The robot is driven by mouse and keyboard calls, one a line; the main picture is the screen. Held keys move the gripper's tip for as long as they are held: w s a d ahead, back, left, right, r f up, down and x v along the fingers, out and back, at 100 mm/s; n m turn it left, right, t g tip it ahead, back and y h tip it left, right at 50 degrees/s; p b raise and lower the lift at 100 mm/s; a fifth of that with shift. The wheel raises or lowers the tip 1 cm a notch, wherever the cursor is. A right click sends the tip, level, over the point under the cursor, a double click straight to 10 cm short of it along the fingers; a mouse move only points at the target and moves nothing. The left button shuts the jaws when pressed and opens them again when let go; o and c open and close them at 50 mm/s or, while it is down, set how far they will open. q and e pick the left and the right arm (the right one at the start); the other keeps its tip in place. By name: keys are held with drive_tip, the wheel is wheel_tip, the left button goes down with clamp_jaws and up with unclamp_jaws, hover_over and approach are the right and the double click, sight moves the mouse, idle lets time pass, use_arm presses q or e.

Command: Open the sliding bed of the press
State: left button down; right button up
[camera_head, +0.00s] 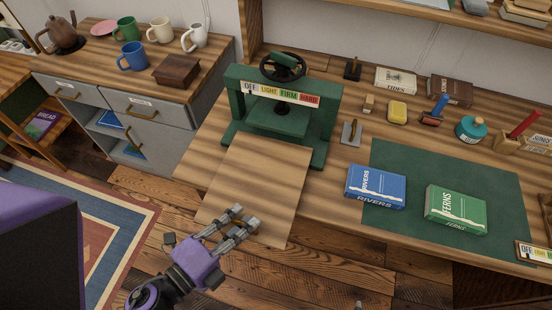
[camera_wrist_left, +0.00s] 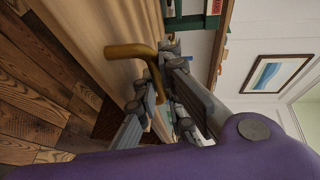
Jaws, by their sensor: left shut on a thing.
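The green press (camera_head: 327,112) stands on the plank bench, with a dark handwheel on top and a scale strip reading OFF, LIGHT, FIRM, HARD. Its wooden sliding bed (camera_head: 262,180) sticks out well toward me, past the bench's front edge. My left gripper (camera_head: 243,220) is at the bed's front end. In the left wrist view, its fingers (camera_wrist_left: 157,80) are shut on a brass handle (camera_wrist_left: 126,51) on the bed's front. The handle is hidden in the head view. My right gripper is not in view.
A blue book (camera_head: 376,187) and a green book (camera_head: 455,209) lie on a green mat (camera_head: 400,155) right of the press. A grey cabinet (camera_head: 150,108) with mugs on top stands at left. Floor shows below the bed.

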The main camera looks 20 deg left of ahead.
use_arm(q)
drive_tip(key=shift+s+a, duration=0.1)
drive_tip(key=shift+s, duration=0.6)
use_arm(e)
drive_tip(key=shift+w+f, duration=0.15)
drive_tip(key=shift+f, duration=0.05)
use_arm(q)
drive_tip(key=c, duration=2.2)
unclamp_jaws()
drive_tip(key=shift+o, duration=0.4)
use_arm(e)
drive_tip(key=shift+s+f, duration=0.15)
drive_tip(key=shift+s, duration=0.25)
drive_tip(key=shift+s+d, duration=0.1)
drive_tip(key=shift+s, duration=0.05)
use_arm(q)
drive_tip(key=v, duration=1.2)
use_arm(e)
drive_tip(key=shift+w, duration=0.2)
